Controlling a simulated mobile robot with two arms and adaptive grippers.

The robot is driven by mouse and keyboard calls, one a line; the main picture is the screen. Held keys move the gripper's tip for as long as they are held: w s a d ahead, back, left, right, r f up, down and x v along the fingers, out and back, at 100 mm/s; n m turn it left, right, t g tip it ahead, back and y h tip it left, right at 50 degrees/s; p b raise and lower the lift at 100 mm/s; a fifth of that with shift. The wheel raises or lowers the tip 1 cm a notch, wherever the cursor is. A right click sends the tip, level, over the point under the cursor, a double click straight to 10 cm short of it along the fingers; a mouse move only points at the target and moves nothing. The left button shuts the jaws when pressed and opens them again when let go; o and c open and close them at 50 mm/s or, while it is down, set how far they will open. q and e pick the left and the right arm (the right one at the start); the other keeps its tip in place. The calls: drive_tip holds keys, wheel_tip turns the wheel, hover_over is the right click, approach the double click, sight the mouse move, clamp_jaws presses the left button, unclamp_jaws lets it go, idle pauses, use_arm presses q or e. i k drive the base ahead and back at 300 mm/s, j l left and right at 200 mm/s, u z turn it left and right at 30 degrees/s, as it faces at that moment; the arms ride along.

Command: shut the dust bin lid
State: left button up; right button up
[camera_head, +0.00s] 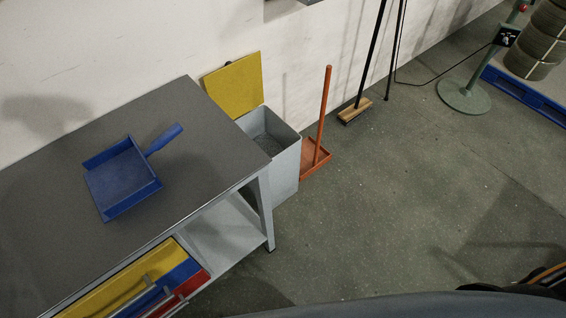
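The dust bin (284,166) is a light grey box on the floor by the wall, just past the right end of the workbench. Its yellow lid (235,84) stands up at the back, against or close to the wall. The lid is open, and the dark inside of the bin shows from above. The bench corner hides part of the bin's front left side. Neither of my grippers is in view.
The grey workbench (210,135) bears a blue dustpan (121,181). A red long-handled dustpan (314,160) stands right beside the bin. A broom (355,110) leans at the wall. A green stand (464,97) is farther right. The floor in front is mostly clear.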

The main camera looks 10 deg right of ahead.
sight(236, 87)
drive_tip(key=l, duration=0.3)
drive_tip(key=i+l+u, duration=0.2)
drive_tip(key=i+l, duration=0.5)
drive_tip(key=l, duration=0.15)
